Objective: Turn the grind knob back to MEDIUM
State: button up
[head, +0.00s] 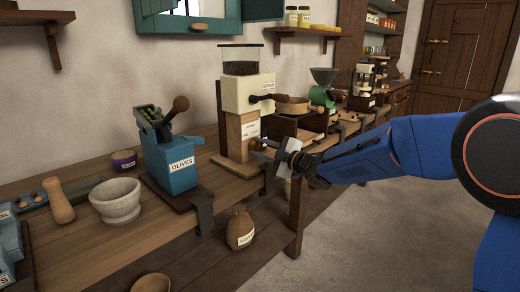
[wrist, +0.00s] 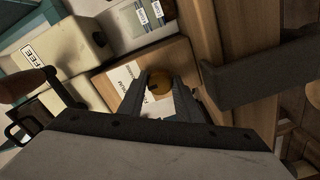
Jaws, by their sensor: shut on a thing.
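The coffee grinder (head: 249,93) is cream-coloured, with a clear hopper of beans on top and a wooden lower body (head: 238,122). It stands upright on the bench. The round, brass-coloured grind knob (wrist: 154,85) is on the wooden body, with a dark mark on its face. White labels (wrist: 126,78) lie beside it; one seems to end in "UM", the rest is partly hidden by a finger. My gripper (wrist: 159,84) is shut on the knob, one finger on each side. In the head view my gripper (head: 266,146) reaches the grinder's lower front from the right; the knob's setting cannot be read there.
A blue olives press (head: 175,160) and a stone mortar (head: 117,204) stand left on the bench. A small sack (head: 240,230) is below. The floor at right is clear.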

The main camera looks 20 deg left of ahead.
jog(key=shift+f, duration=0.1)
jog(key=o, duration=1)
jog(key=shift+o, duration=0.2)
jog(key=shift+d, duration=0.15)
jog(key=v, duration=1.7)
jog(key=shift+s+d, duration=0.1)
jog(key=shift+d, duration=0.05)
